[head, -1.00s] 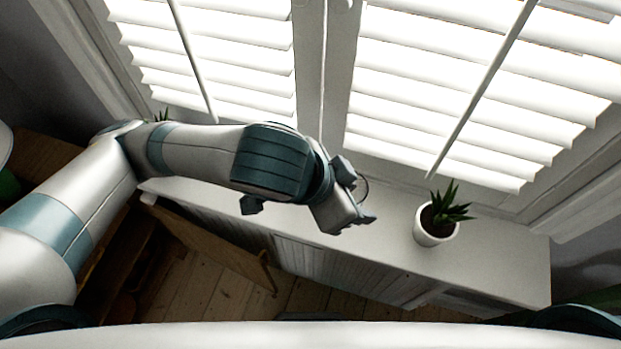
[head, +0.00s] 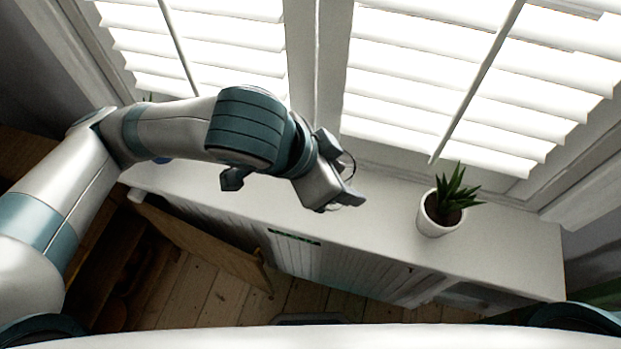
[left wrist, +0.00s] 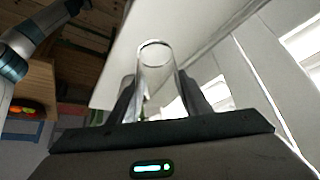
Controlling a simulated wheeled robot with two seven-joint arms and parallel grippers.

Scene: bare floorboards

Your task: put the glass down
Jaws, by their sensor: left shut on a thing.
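A clear, empty-looking glass (left wrist: 156,66) stands out between the two dark fingers of my left gripper (left wrist: 160,88) in the left wrist view, with its round rim away from the palm. The fingers are shut on its sides. In the head view my left gripper (head: 343,184) is over the white cabinet top (head: 385,228), left of the potted plant. The glass is mostly hidden there by the gripper; only a thin curved outline shows. I cannot tell the gap between glass and surface. My right gripper is not in view.
A spiky plant in a white pot (head: 436,218) stands on the cabinet top to the right. Slatted window shutters (head: 440,90) rise behind. The top between gripper and plant is clear. A wooden door panel (head: 205,245) stands out below the cabinet's left part.

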